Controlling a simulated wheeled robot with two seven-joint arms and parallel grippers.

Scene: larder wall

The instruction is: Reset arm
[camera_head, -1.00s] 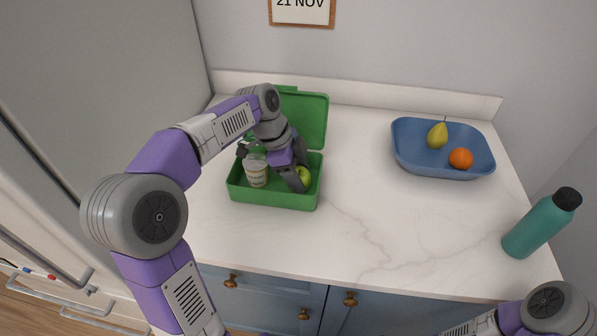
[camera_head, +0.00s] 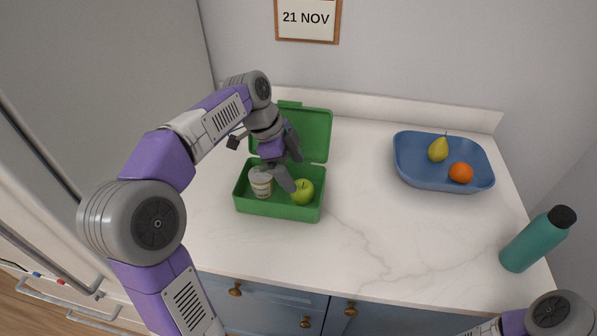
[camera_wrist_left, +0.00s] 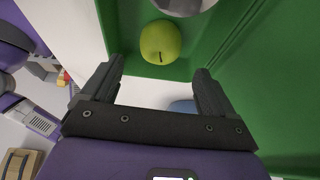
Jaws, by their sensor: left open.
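My left gripper (camera_head: 291,172) is above the open green lunch box (camera_head: 277,211), its fingers apart and empty. A green apple (camera_head: 302,192) lies inside the box on the right, just beyond the fingertips. A pale cup with a label (camera_head: 261,183) stands in the box on the left. In the left wrist view the apple (camera_wrist_left: 160,42) sits ahead of the open fingers (camera_wrist_left: 158,80), with clear space between them. The cup shows only as a grey round part (camera_wrist_left: 182,4) at the top edge. My right gripper is out of view.
The box's raised lid (camera_head: 313,134) stands behind the gripper. A blue bowl (camera_head: 425,178) at the right holds a pear (camera_head: 438,149) and an orange (camera_head: 461,173). A teal bottle (camera_head: 533,244) stands at the right edge. The worktop (camera_head: 365,225) between is clear.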

